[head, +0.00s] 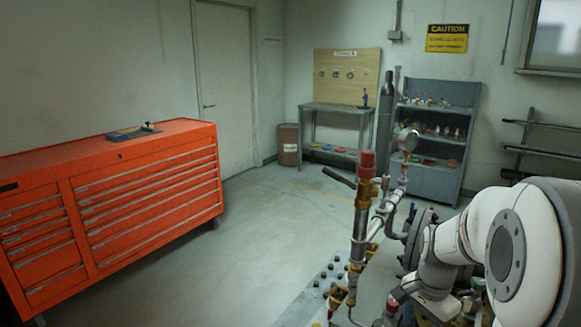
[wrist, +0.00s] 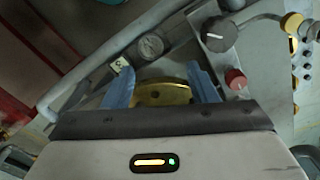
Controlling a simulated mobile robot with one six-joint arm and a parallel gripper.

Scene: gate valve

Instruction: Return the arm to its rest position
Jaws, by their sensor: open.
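My arm (head: 450,245) reaches in from the right edge of the head view and bends down over the pipework at the lower right. In the wrist view my gripper (wrist: 161,82) is open, with its two blue fingers apart. A rounded brass part (wrist: 162,93) shows between and beyond the fingers. I cannot tell how far it is from them. In the head view the fingers cannot be made out among the fittings.
Upright pipework with a red cap (head: 367,160) and a gauge (head: 408,140) stands close left of my arm. The wrist view shows a dark knob (wrist: 219,34) and a red knob (wrist: 236,79). An orange tool cabinet (head: 150,185) stands left; the floor (head: 235,255) between is clear.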

